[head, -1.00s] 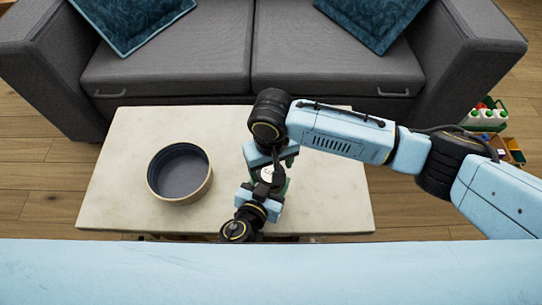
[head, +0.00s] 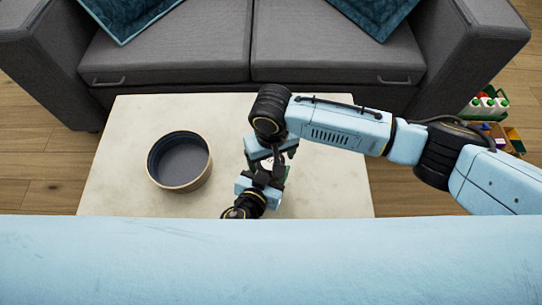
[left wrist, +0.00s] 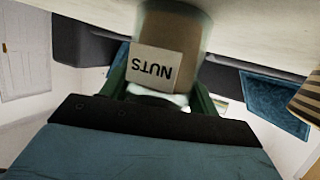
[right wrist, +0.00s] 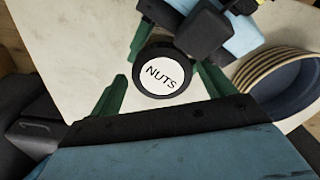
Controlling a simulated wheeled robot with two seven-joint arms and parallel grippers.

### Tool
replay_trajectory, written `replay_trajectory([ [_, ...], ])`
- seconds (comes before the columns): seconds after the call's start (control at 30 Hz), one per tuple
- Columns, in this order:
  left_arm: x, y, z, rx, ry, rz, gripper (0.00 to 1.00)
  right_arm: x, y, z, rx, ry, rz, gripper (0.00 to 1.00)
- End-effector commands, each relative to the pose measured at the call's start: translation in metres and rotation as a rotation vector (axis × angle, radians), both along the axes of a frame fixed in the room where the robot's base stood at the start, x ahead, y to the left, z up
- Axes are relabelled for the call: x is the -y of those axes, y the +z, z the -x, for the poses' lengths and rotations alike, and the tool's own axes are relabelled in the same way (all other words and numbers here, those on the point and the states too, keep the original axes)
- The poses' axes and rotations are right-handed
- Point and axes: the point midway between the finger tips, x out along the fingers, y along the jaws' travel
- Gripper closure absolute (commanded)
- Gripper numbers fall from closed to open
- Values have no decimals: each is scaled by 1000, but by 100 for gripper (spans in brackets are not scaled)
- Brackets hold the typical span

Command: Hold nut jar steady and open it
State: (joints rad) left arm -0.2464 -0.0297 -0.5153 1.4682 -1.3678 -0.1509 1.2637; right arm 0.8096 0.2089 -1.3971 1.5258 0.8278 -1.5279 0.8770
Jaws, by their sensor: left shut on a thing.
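The nut jar (left wrist: 160,68) has a label reading NUTS, upside down in the left wrist view. My left gripper (left wrist: 165,97) is shut on the jar, with green fingers at both sides of it. The jar's round dark lid (right wrist: 163,72) with a white NUTS label shows in the right wrist view. My right gripper (right wrist: 160,85) is open above the jar, its green fingers apart on either side of the lid. In the head view my right gripper (head: 270,155) hides most of the jar.
The jar is over the pale coffee table (head: 330,190). A round wooden bowl with a dark inside (head: 180,160) stands to the left on the table. A grey sofa (head: 250,50) is behind. A crate with bottles (head: 485,105) stands at the far right.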

Motion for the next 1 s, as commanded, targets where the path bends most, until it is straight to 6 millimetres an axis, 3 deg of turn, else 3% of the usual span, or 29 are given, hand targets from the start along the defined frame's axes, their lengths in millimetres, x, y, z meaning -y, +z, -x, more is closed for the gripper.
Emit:
replay_trajectory([
  [0.27,1,0,0,0,-1,-1,100,-3,4,2,-3,5,-9,16],
  [0.6,0,0,0,0,-1,-1,100,-3,43,2,-3,5,-6,16],
  [0.87,0,0,0,0,0,-1,100,-2,45,1,-3,3,-4,16],
  [0.9,0,0,0,0,0,-1,35,-2,45,1,-3,3,-4,16],
  [1.0,0,0,0,0,0,-1,22,-2,45,1,-2,3,-5,16],
])
